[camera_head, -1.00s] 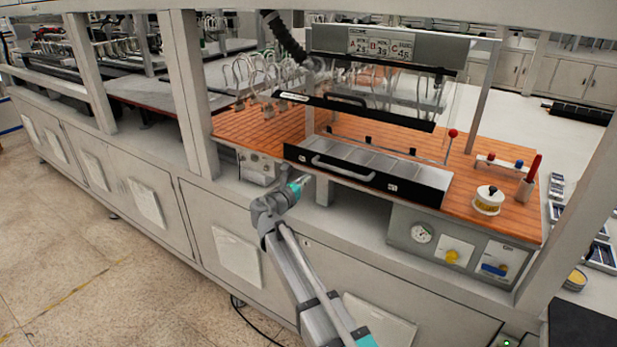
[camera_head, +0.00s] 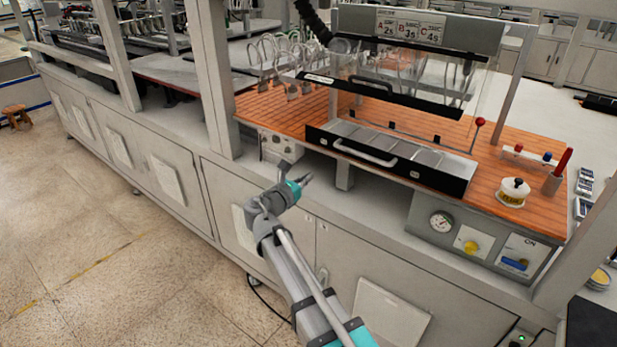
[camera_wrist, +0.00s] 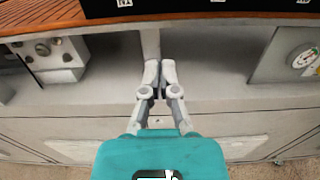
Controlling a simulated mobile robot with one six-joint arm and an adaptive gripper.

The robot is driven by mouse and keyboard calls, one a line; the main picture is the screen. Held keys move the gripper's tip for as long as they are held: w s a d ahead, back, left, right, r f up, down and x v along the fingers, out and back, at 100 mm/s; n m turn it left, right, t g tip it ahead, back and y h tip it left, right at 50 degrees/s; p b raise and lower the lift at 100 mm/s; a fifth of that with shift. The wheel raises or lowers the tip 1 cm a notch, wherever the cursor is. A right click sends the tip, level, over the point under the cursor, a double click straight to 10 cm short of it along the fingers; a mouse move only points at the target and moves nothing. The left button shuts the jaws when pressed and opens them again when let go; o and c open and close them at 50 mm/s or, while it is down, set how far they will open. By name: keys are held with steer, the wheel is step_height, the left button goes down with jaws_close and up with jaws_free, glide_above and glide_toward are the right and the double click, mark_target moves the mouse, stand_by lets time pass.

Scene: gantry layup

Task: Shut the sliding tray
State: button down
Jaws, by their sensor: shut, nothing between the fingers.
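The sliding tray (camera_head: 457,185) has a black front panel and a pale handle (camera_head: 365,154). It stands out toward the bench's front edge, its grey compartments showing below the raised clear cover (camera_head: 477,90). In the wrist view only the lower strip of the black front panel (camera_wrist: 190,6) shows at the top. My gripper (camera_head: 306,179) is shut and empty. It is in front of the bench, left of and below the tray handle, apart from the tray. In the wrist view its fingertips (camera_wrist: 160,65) meet below the tabletop edge.
A gauge panel (camera_head: 462,228) with a yellow knob is below the tabletop at right. A round white container (camera_head: 513,192) and a red-handled tool (camera_head: 562,163) stand on the wooden top (camera_head: 255,110). A post (camera_head: 212,80) rises at left.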

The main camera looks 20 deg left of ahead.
steer(key=c, duration=1)
jaws_free()
steer(key=shift+c, duration=0.2)
steer(key=o, duration=0.4)
steer(key=shift+d+r+m+p, duration=0.1)
steer(key=shift+r+m+p, duration=0.25)
steer(key=shift+m, duration=0.25)
steer(key=m+g+h+p, duration=0.5)
steer(key=m+p, duration=0.5)
steer(key=m, duration=1)
glide_toward(360, 155)
steer(key=v, duration=0.3)
steer(key=shift+s+f, duration=0.1)
steer(key=shift+f, duration=0.2)
steer(key=b+x, duration=0.1)
steer(key=x, duration=0.8)
steer(key=b+x, duration=0.1)
steer(key=x, duration=0.3)
steer(key=shift+w+d+r+b, duration=0.2)
steer(key=shift+w+b, duration=0.1)
steer(key=shift+w, duration=0.1)
jaws_close()
